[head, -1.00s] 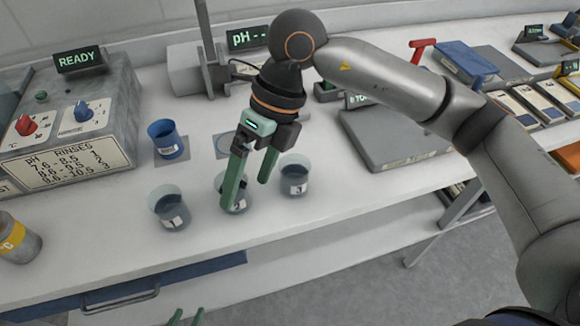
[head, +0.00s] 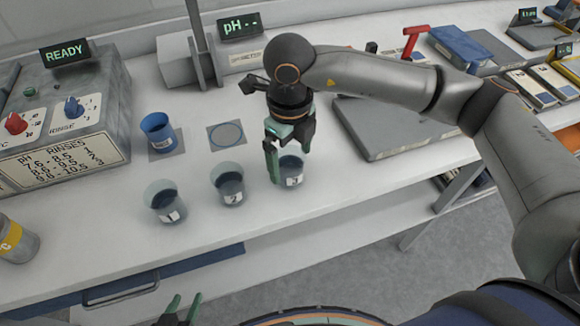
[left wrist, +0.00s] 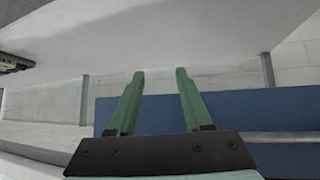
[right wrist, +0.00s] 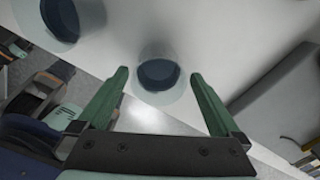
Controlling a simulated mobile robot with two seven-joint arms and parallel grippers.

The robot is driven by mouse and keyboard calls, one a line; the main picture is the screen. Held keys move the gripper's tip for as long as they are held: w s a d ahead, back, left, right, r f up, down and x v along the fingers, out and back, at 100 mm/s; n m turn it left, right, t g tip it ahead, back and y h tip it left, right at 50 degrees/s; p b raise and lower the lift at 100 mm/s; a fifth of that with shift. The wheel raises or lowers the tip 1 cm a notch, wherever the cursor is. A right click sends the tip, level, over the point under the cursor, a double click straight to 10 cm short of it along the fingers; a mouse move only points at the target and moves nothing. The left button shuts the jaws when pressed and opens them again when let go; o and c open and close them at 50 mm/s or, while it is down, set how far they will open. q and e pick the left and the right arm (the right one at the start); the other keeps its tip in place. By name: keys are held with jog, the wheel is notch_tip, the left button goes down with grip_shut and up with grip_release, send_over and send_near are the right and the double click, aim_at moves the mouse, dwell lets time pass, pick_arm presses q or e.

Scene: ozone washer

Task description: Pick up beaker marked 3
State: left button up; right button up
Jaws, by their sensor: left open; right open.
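The beaker marked 3 (head: 291,173) is clear with dark liquid and stands upright on the white bench in the head view, rightmost of a row of three. My right gripper (head: 289,164) is open, with its fingers down at this beaker, one at its left side. In the right wrist view the beaker (right wrist: 158,82) appears centred between the open fingertips (right wrist: 158,72), slightly beyond them. I cannot tell whether they touch it. My left gripper (head: 184,302) is open and empty at the bottom of the head view, below the bench front; its fingers (left wrist: 159,72) show apart.
Beaker 2 (head: 229,185) stands just left of beaker 3, with beaker 1 (head: 165,203) further left. A blue beaker (head: 158,132) sits behind them near a blue-ringed pad (head: 226,135). A grey flat device (head: 385,135) is close on the right. The bench edge is in front.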

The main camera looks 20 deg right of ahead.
jog(key=shift+f, duration=1.85)
jog(key=shift+w, duration=0.1)
grip_shut()
